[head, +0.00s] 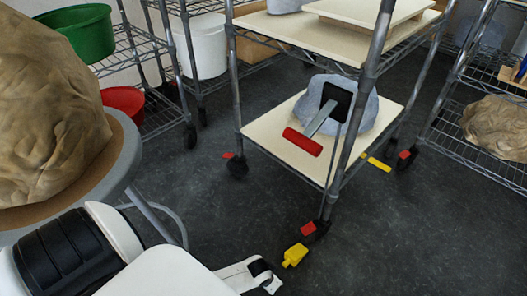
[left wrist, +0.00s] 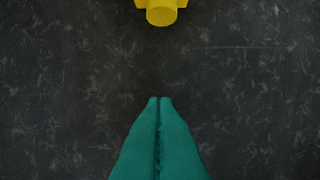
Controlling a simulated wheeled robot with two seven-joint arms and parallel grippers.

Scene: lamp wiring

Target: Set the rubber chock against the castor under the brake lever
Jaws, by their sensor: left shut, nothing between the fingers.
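A yellow block with a narrower end, which looks like the chock (head: 294,256), lies on the dark floor close to the cart's front castor (head: 318,226). I cannot tell whether they touch. That castor has a red tab (head: 308,229). A lever with a red grip (head: 302,141) and a grey arm slopes from a black plate on the cart, above the lower shelf. In the left wrist view part of the yellow block (left wrist: 161,12) shows at the top edge. My left gripper (left wrist: 159,100) has its teal fingers together and empty, apart from the block. My right gripper is not in view.
The wire cart's lower shelf (head: 262,131) carries a grey lump. Another yellow piece (head: 378,164) lies by the cart's far side. A stool (head: 125,165) with a brown sack stands at left. Wire racks stand behind and at right.

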